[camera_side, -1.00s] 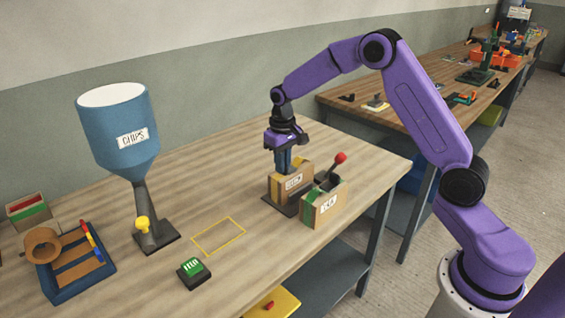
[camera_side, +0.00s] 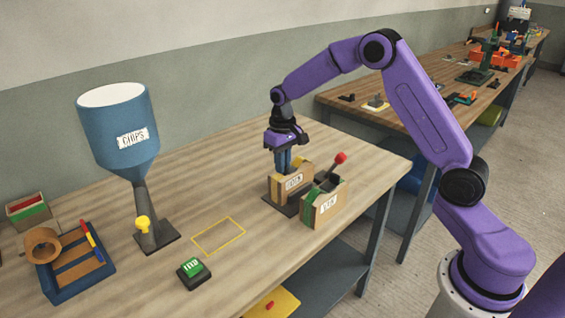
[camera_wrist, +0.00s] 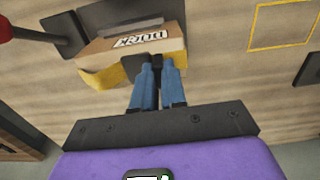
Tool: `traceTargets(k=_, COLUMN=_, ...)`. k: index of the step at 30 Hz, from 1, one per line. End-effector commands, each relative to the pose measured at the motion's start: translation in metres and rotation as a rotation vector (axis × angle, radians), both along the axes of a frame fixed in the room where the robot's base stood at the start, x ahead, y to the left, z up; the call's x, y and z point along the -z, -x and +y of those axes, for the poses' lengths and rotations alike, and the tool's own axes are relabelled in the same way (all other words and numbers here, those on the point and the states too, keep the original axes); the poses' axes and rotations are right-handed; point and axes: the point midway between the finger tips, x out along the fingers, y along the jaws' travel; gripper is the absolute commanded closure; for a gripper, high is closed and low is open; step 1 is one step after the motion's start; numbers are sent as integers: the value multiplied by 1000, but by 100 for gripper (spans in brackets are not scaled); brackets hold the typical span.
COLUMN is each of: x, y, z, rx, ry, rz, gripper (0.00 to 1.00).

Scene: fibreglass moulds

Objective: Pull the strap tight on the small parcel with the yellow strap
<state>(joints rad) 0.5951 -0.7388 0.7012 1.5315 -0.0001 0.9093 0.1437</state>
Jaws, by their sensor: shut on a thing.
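The small parcel with the yellow strap (camera_side: 292,184) stands upright on a dark base plate (camera_side: 270,206) right of the table's middle. It also shows in the wrist view (camera_wrist: 105,48), with the yellow strap (camera_wrist: 98,77) along its near side and a dark piece at the middle of the strap. My gripper (camera_side: 287,166) points down at the parcel's top. In the wrist view its blue fingers (camera_wrist: 158,66) are close together at the strap beside the dark piece. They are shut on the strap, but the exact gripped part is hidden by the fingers.
A second parcel with a green strap (camera_side: 327,206) stands close in front, beside a lever with a red knob (camera_side: 341,158). Left are a yellow outline (camera_side: 219,236), a green button box (camera_side: 193,270), a blue chips hopper (camera_side: 118,125) and a blue tray (camera_side: 75,284).

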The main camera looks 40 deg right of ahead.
Motion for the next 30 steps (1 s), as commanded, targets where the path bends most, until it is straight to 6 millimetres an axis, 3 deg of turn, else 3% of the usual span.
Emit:
traceTargets(k=6, x=-1, y=0, z=4, rx=-2, ry=0, rz=-2, gripper=100)
traceTargets(k=15, x=-1, y=-1, z=45, rx=-3, ry=-2, rz=-3, gripper=100)
traceTargets(k=25, x=-1, y=-1, z=49, rx=-1, ry=-3, rz=-4, gripper=100)
traceTargets(k=27, x=-1, y=-1, z=49, rx=-2, ry=-3, rz=-4, gripper=69)
traceTargets(k=28, x=-1, y=-1, z=49, rx=-2, ry=-3, rz=-4, gripper=62)
traceTargets(k=30, x=-1, y=-1, z=49, rx=-2, ry=-3, rz=-3, gripper=62)
